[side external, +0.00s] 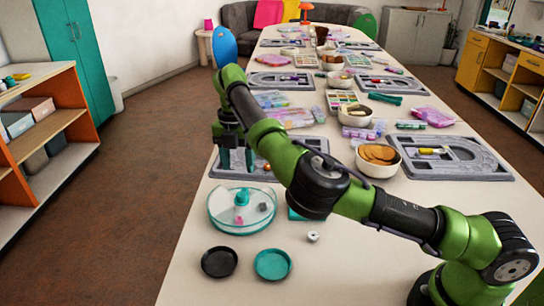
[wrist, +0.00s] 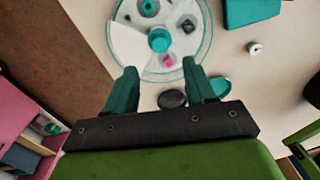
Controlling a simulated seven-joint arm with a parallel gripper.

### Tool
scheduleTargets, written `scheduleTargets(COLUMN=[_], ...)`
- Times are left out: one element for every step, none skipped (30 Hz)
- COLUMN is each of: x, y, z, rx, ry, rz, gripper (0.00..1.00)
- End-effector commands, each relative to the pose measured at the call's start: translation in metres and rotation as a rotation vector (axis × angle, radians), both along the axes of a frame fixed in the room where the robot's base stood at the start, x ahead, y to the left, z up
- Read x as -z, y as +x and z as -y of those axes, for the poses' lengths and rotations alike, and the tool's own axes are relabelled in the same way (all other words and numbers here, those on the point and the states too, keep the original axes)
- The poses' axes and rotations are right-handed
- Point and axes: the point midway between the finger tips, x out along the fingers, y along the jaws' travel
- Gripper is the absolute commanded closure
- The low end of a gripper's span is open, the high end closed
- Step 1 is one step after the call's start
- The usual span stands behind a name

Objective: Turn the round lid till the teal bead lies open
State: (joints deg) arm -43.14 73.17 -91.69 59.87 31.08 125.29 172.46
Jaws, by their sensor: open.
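A round clear-walled dish with a teal rim (side external: 213,219) stands on the near left of the table; it also shows in the wrist view (wrist: 207,46). Its pale round lid (side external: 222,203) has a teal centre knob (wrist: 160,40). I cannot tell which beads lie uncovered. My gripper (side external: 237,162) is open and empty, fingers down, behind and above the dish; its fingers also show in the wrist view (wrist: 160,88).
A black saucer (side external: 219,262) and a teal saucer (side external: 272,264) lie in front of the dish. A small pale bead (side external: 313,237) and a teal block (side external: 297,215) are to its right. Grey bead boards (side external: 457,172) and bowls (side external: 378,168) fill the table farther back.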

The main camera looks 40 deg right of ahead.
Motion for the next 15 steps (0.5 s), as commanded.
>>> scheduleTargets(x=[-0.014,-0.021,-0.030,-0.036,-0.042,-0.049,-0.054,-0.058,-0.062,-0.065,-0.068,-0.071,-0.072,-0.073,-0.075], y=[0.001,0.001,0.001,0.001,0.001,0.001,0.001,0.002,0.002,0.002,0.002,0.002,0.002,0.002,0.002], z=[0.000,0.000,0.000,0.000,0.000,0.000,0.000,0.000,0.000,0.000,0.000,0.000,0.000,0.000,0.000], rx=[-0.001,-0.001,-0.001,-0.001,-0.001,0.000,-0.001,0.000,-0.001,-0.001,-0.001,0.000,0.000,0.000,0.000], ry=[0.003,0.002,0.002,0.004,0.001,0.001,0.001,0.001,0.001,0.001,0.001,0.001,-0.001,-0.001,-0.002], rz=[0.004,0.005,0.004,0.004,0.003,0.003,0.004,0.002,0.002,0.001,0.001,0.001,0.001,0.000,0.000], gripper=[0.45,0.45,0.45,0.45,0.45,0.45,0.45,0.45,0.45,0.45,0.45,0.45,0.45,0.45,0.45])
